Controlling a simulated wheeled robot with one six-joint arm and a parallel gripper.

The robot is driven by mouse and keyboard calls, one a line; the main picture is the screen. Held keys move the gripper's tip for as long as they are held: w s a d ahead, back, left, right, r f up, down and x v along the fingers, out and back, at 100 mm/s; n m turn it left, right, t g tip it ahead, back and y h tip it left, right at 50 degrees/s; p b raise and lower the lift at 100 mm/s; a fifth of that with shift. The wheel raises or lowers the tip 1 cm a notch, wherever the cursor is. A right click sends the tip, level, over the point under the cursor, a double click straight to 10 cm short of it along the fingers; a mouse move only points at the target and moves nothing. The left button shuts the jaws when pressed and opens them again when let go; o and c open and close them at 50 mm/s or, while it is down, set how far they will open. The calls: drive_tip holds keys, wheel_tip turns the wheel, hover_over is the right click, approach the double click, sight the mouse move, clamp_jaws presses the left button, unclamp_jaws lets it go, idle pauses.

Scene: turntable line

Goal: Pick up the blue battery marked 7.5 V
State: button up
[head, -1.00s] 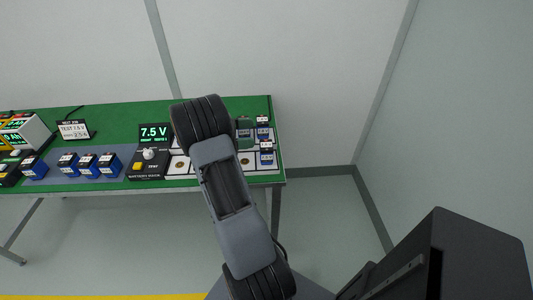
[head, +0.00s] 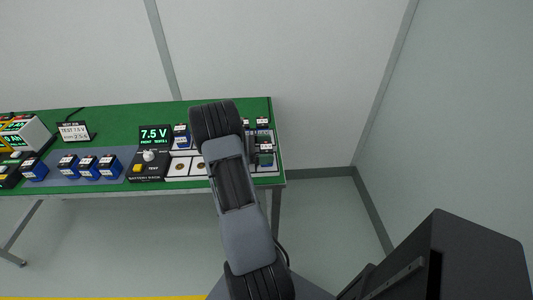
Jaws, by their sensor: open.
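Several blue batteries with white labels are in the head view; their markings are too small to read, so I cannot tell which is marked 7.5 V. One battery (head: 181,136) stands at the back left of the white battery rack (head: 178,171). Another battery (head: 262,122) stands at its back right. A row of batteries (head: 88,167) stands on the grey strip left of the tester. My gripper (head: 258,152) is open over the right part of the rack, at the front right battery (head: 266,147), partly covering it. My own arm hides the rack's middle.
The black tester (head: 148,167) has a green display (head: 155,134) reading 7.5 V. A card (head: 74,131) reads TEST 7.5 V. A white box (head: 27,132) with green readouts stands at the far left. The green table (head: 110,118) ends right of the rack.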

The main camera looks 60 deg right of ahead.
drive_tip(key=shift+s+d, duration=0.4)
drive_tip(key=shift+s, duration=0.15)
